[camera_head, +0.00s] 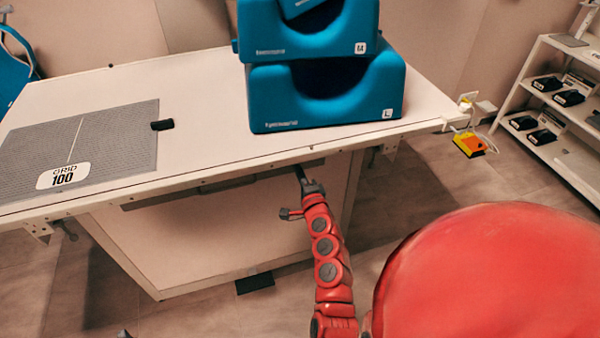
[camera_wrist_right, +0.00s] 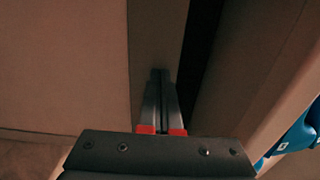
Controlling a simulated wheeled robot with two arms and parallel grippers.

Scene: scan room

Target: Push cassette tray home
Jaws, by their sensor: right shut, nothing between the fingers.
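The cassette tray (camera_head: 228,182) appears as a narrow grey front strip under the table's near edge. In the right wrist view a grey-brown strip, probably its front (camera_wrist_right: 155,35), runs beside a dark gap. My right gripper (camera_head: 301,174) is shut and empty, at the right part of this strip just under the tabletop. In the right wrist view its closed fingertips (camera_wrist_right: 160,76) overlap the strip; I cannot tell whether they touch it. How far the tray stands out is hard to tell. My left gripper is not clearly visible.
The white table (camera_head: 200,85) carries a grid plate (camera_head: 95,140), a small black piece (camera_head: 162,125) and stacked blue head supports (camera_head: 325,95). A shelf (camera_head: 545,95) with black items stands right. A yellow-orange box (camera_head: 469,145) sits by the table's right corner.

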